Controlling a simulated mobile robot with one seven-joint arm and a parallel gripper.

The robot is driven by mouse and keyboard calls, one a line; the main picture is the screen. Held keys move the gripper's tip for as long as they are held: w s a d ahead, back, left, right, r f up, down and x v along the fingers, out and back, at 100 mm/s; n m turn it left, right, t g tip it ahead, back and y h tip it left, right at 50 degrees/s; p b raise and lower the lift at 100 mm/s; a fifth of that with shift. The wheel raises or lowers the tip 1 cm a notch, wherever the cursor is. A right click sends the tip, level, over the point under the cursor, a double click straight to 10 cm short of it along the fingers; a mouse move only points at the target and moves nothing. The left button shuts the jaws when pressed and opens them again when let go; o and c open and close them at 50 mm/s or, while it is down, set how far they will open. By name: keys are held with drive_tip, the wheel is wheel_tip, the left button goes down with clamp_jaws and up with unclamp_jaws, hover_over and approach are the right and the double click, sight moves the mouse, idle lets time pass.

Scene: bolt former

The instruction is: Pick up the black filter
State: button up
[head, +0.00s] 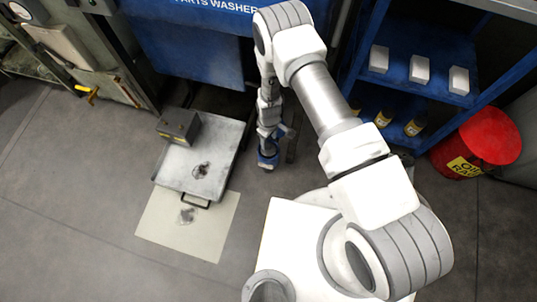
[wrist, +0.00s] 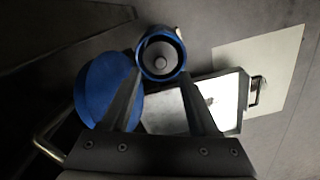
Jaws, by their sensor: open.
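In the wrist view, both dark fingers of my gripper (wrist: 160,77) are apart. Beyond their tips shows a round blue-rimmed thing (wrist: 160,52) with a dark inside and a grey centre. I cannot tell whether it is the filter, or whether the fingers touch it. A larger flat blue disc (wrist: 105,92) lies partly behind the left finger. In the head view, my gripper (head: 268,163) points down to the right of the metal tray, with blue at its end; its fingers are too small to make out. I cannot surely pick out a black filter in either view.
The blue parts washer (head: 190,50) stands behind. A blue shelf (head: 430,85) and red bin (head: 490,138) are right. Floor at left is clear.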

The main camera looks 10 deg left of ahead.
sight(268, 147)
wheel_tip(268, 147, down, 5)
drive_tip(key=shift+a+b, duration=0.1)
drive_tip(key=shift+b, duration=1.15)
drive_tip(key=shift+r, duration=0.1)
clamp_jaws()
